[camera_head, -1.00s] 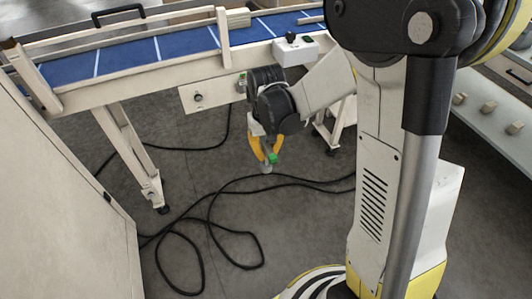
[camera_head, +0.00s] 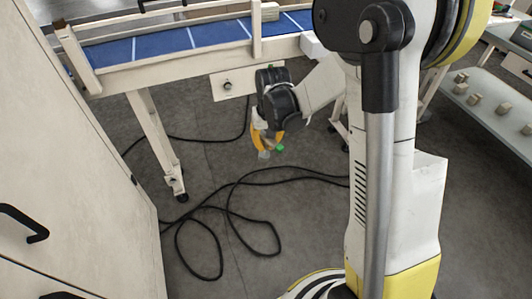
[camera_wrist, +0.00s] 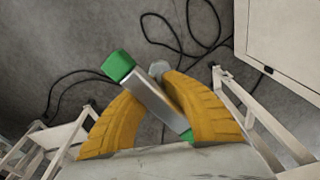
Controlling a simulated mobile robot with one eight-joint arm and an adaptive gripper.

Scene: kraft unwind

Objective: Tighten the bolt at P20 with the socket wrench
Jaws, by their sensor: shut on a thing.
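My gripper (camera_head: 268,140) is low in front of the conveyor, above the floor. Its yellow fingers (camera_wrist: 158,112) are shut on the socket wrench, a silver bar (camera_wrist: 155,100) with green ends. The wrench lies slanted across the fingers in the wrist view, with a grey socket (camera_wrist: 160,68) beyond the bar. I cannot make out a bolt or a P20 label in either view.
A blue-belted conveyor (camera_head: 160,47) with cream rails and legs stands behind my gripper. A plate with a dark knob (camera_head: 228,85) hangs on its side. A pale cabinet (camera_head: 75,170) stands at left. Black cables (camera_head: 235,205) loop over the grey floor. A shelf with blocks (camera_head: 490,110) is at right.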

